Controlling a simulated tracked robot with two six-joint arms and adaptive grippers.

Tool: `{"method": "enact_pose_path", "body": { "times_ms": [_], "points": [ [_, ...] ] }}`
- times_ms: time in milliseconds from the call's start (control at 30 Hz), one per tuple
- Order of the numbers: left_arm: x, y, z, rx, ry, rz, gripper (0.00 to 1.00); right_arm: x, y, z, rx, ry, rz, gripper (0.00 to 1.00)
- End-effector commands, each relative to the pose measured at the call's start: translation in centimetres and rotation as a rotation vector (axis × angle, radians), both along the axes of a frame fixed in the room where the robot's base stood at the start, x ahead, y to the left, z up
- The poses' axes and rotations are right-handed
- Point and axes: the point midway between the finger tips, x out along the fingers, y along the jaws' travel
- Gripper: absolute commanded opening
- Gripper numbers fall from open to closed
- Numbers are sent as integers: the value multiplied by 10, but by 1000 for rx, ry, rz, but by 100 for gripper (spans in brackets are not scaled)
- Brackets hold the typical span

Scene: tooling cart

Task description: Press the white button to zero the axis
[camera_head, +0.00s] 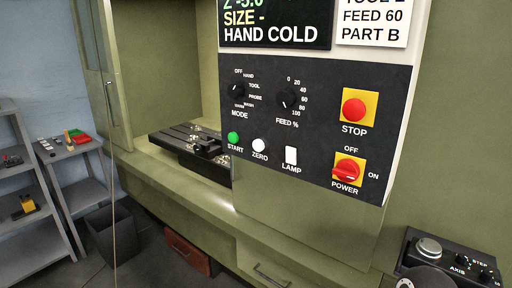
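The white round button (259,145), labelled ZERO, is on the dark control panel (330,105) of the green machine. The display (272,30) above reads "SIZE -" and "HAND COLD", with a Z line cut off at the top. Neither of my grippers can be made out in this view. A dark rounded shape at the bottom right edge may be part of my arm; I cannot tell.
A red STOP button (354,110) and red POWER knob (346,172) are at the panel's right. MODE (237,91) and FEED (287,98) knobs sit above the buttons. A black control box (456,262) is at bottom right. Grey shelves (68,152) stand left.

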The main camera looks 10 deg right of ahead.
Motion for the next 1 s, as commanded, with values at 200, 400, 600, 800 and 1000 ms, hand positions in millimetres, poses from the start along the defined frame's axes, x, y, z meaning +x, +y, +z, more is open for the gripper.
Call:
{"method": "enact_pose_path", "body": {
  "times_ms": [200, 400, 600, 800, 1000],
  "points": [
    [0, 0, 0, 0, 0, 0, 70, 0, 0, 0, 0, 0, 0, 0],
    [0, 0, 0, 0, 0, 0, 70, 0, 0, 0, 0, 0, 0, 0],
    [0, 0, 0, 0, 0, 0, 70, 0, 0, 0, 0, 0, 0, 0],
    [0, 0, 0, 0, 0, 0, 70, 0, 0, 0, 0, 0, 0, 0],
    [0, 0, 0, 0, 0, 0, 70, 0, 0, 0, 0, 0, 0, 0]
  ]
}}
